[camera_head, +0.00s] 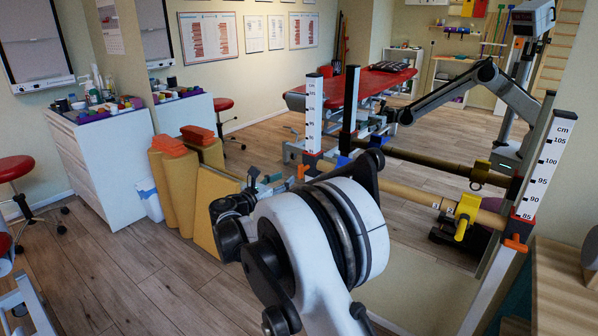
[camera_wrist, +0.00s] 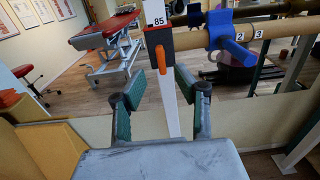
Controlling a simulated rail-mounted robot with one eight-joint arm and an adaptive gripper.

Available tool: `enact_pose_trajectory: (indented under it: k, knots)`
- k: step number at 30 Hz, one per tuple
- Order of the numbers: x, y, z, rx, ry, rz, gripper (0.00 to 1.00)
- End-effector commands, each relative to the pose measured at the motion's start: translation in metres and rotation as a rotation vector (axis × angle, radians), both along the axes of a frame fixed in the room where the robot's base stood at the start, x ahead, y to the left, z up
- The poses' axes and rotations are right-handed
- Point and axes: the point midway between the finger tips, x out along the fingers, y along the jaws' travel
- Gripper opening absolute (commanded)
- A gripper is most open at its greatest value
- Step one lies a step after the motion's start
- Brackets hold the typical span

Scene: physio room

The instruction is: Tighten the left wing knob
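An orange wing knob (camera_head: 302,172) sits at the foot of the left post's white scale (camera_head: 314,115). In the wrist view the orange knob (camera_wrist: 167,84) points downward, just below the 85 mark. My gripper (camera_head: 262,181) is left of that post in the head view, partly hidden behind my arm. In the wrist view my gripper (camera_wrist: 173,84) is open, and the knob appears between its fingertips; contact cannot be told. A second orange knob (camera_head: 515,244) lies sideways on the right post.
A blue clamp (camera_wrist: 228,38) is on the wooden bar close to the right of the knob. A yellow clamp (camera_head: 466,214) is on the bar near the right post. Yellow rolls (camera_head: 178,187) stand left of my gripper. A red couch (camera_head: 365,88) is behind.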

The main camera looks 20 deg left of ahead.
Motion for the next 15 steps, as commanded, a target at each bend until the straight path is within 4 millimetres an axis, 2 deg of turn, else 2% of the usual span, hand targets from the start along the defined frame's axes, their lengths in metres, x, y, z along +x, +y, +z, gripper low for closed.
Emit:
enact_pose_trajectory:
  k: [9, 15]
  knots:
    - [0.058, -0.017, -0.002, 0.001, 0.001, -0.002, 0.30]
    - [0.082, -0.023, -0.002, 0.001, 0.001, -0.001, 0.30]
